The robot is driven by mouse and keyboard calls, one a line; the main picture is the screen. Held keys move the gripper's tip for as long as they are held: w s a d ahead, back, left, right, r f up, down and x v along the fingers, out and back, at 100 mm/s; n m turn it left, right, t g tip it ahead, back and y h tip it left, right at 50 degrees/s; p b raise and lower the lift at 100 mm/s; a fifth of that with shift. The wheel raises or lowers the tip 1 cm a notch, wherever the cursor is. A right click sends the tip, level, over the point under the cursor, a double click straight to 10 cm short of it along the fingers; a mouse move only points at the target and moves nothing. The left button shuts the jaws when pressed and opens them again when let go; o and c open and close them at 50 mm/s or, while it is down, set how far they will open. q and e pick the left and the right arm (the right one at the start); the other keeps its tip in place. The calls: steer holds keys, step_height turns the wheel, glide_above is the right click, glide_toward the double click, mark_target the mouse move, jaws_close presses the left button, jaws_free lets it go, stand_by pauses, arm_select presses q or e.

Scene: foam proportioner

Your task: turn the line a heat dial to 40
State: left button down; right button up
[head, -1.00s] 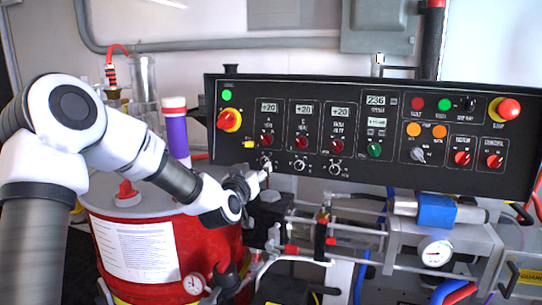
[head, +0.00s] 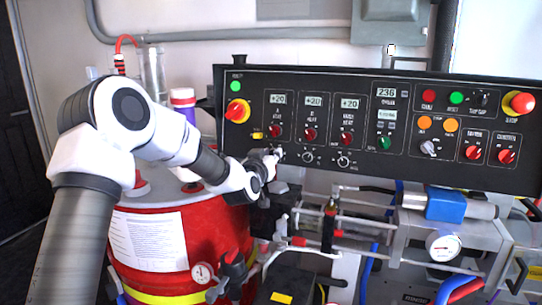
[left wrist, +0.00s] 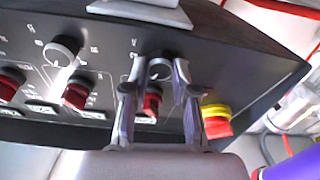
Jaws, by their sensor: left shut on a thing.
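The black control panel (head: 380,170) has a row of three dark-centred heat dials under red knobs. The leftmost, the line A heat dial, is mostly hidden by my gripper in the head view. In the left wrist view this dial (left wrist: 160,69) sits between the two fingertips. My left gripper (head: 275,155) is shut on it, and its fingers also show in the left wrist view (left wrist: 160,75). The display above that column (head: 278,99) reads +20. The dial's pointer is too small to read. My right gripper is in neither view.
The B heat dial (head: 307,156) and hose heat dial (head: 343,161) are to the right. A red knob (head: 275,132) is just above the held dial. A red and yellow switch (head: 237,111) is at the panel's left. A red drum (head: 190,245) stands below.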

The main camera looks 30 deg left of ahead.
arm_select(q)
steer(key=shift+n, duration=0.4)
steer(key=n+y+b, duration=0.1)
steer(key=n+b, duration=0.1)
steer(key=n, duration=0.4)
steer(key=shift+g, duration=0.4)
steer(key=n+g+y+b, duration=0.1)
steer(key=n, duration=0.5)
steer(key=shift+d+n, duration=0.1)
steer(key=shift+n, duration=0.2)
steer(key=c, duration=0.9)
jaws_free()
